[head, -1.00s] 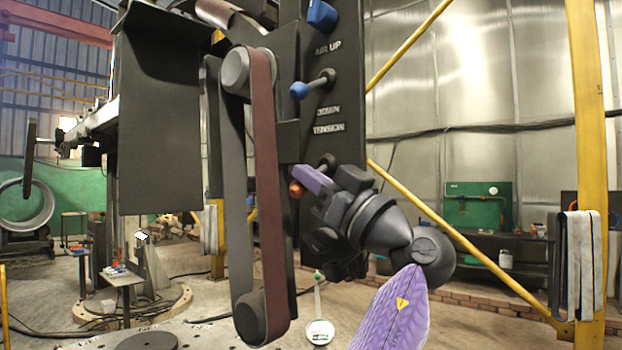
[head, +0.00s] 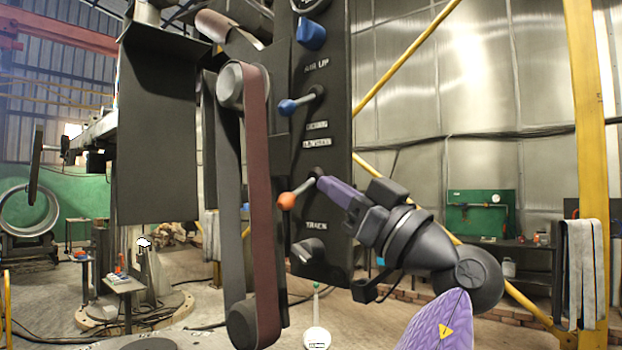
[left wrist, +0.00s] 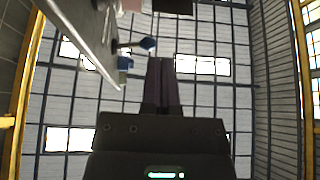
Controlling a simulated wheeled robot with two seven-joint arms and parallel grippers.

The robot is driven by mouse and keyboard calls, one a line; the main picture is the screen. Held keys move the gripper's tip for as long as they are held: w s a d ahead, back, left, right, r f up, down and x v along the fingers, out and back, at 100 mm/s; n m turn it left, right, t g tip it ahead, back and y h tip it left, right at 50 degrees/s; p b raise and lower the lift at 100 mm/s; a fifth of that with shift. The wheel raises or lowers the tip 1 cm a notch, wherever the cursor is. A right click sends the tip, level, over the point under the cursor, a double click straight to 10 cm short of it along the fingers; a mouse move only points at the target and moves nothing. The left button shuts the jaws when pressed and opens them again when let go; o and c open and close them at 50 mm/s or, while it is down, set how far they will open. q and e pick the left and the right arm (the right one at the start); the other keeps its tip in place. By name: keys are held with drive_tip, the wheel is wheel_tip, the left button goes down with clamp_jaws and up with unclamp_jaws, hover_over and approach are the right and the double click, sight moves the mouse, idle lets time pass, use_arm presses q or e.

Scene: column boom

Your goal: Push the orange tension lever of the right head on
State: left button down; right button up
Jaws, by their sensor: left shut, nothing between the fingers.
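The orange tension lever (head: 287,200) is on the dark panel of the belt head, in the head view's middle. Its grey shaft slants up and right from the orange knob to a pivot. My left gripper (head: 322,184), with purple fingers, is shut and empty just right of the shaft. Its fingertips are close to the shaft near the pivot; I cannot tell whether they touch. In the left wrist view the shut fingers (left wrist: 162,62) point up the picture, and the orange lever does not show. My right gripper is not in view.
A blue-knobbed lever (head: 287,106) sits above the orange one, and a blue knob (head: 311,34) higher still. A sanding belt (head: 258,200) runs down left of the panel. A yellow post (head: 588,120) stands at the right.

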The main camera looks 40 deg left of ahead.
use_arm(q)
drive_tip(key=shift+v, duration=1.45)
drive_tip(key=shift+w+d+r, duration=0.1)
drive_tip(key=shift+r, duration=0.05)
